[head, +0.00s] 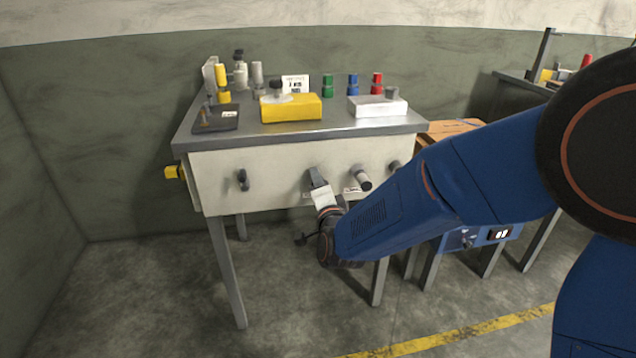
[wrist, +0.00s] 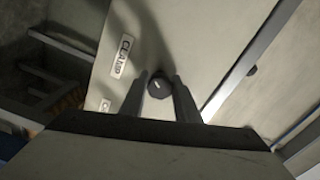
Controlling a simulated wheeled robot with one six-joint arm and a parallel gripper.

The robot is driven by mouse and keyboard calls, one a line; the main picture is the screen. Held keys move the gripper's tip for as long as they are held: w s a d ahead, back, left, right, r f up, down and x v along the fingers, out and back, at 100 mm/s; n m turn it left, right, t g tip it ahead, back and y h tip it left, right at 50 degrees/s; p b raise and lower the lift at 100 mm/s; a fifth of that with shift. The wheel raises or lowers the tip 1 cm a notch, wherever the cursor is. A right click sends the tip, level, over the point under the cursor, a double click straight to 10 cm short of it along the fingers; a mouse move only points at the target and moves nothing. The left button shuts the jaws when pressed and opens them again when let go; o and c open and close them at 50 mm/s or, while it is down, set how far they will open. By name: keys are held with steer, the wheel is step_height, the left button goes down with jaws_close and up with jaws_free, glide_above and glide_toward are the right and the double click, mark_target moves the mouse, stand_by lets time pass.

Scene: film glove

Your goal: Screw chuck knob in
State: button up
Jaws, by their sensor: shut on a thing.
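A round dark knob with a small white mark (wrist: 158,89) sits on the pale front panel (wrist: 190,35) in the wrist view, taken as the chuck knob. My gripper (wrist: 160,82) has one finger on each side of it and is shut on it. How deep the knob sits cannot be told.
On the panel, a dark knob (head: 243,180) is to the left and a pale cylindrical knob (head: 361,178) close on the right. The bench top (head: 335,128) holds a yellow block (head: 291,108), a white block (head: 378,106) and several coloured pieces. The floor in front is clear.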

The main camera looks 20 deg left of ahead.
steer(key=m, duration=0.4)
steer(key=shift+f+m, duration=0.2)
steer(key=shift+m, duration=0.1)
steer(key=m, duration=0.3)
steer(key=shift+m, duration=0.3)
steer(key=m, duration=0.4)
steer(key=shift+s, duration=0.1)
steer(key=m, duration=0.4)
steer(key=shift+m, duration=0.3)
steer(key=o, duration=1.1)
steer(key=shift+c, duration=0.2)
steer(key=v, duration=1.7)
steer(key=shift+d, duration=0.2)
